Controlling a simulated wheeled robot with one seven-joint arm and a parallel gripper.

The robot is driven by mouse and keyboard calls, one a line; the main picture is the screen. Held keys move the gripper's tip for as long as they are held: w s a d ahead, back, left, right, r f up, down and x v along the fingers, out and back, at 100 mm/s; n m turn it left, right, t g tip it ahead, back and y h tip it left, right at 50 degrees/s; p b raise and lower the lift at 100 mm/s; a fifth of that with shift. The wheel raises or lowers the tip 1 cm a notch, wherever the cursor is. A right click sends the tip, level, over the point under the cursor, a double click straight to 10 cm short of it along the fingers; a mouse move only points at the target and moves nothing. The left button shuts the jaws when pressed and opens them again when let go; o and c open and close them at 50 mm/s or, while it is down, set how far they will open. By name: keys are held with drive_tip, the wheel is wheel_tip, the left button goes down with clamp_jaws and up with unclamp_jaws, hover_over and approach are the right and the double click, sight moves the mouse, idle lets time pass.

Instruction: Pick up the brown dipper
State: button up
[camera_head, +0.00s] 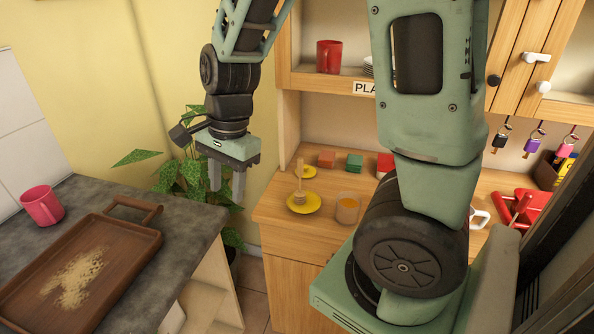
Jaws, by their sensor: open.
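The brown dipper (299,184) stands upright on a yellow saucer (305,206) on the wooden cabinet's counter, near its left front edge. It is a light brown stick with a thicker ridged head at the bottom. My gripper (227,192) hangs to the left of the dipper with its two fingers pointing down. It is open and empty, apart from the dipper, in front of the plant and near the dark counter's corner.
A glass with amber content (347,208) stands just right of the saucer. Behind are another yellow saucer (308,171) and small red and green blocks (354,163). A brown tray (110,270) and pink mug (42,205) are on the dark counter. My arm hides part of the cabinet.

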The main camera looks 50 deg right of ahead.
drive_tip(key=w+d+r+m+p, duration=0.2)
drive_tip(key=d+r+m+p, duration=0.15)
drive_tip(key=d+m, duration=0.75)
drive_tip(key=m+t+h+p, duration=0.1)
drive_tip(key=m+h+p, duration=0.15)
drive_tip(key=m, duration=0.65)
approach(300, 159)
drive_tip(key=shift+m+y, duration=0.25)
drive_tip(key=shift+m, duration=0.05)
drive_tip(key=f, duration=0.2)
drive_tip(key=f+b, duration=0.1)
drive_tip(key=f, duration=0.1)
drive_tip(key=w+d+f+b, duration=0.1)
drive_tip(key=f, duration=0.1)
drive_tip(key=shift+f, duration=0.2)
drive_tip(key=shift+w+f+b, duration=0.15)
drive_tip(key=shift+f+b, duration=0.05)
drive_tip(key=shift+f, duration=1.3)
drive_tip(key=shift+w+f+b, duration=0.15)
drive_tip(key=shift+w+f, duration=0.05)
drive_tip(key=shift+f, duration=1.3)
drive_tip(key=shift+a, duration=0.1)
clamp_jaws()
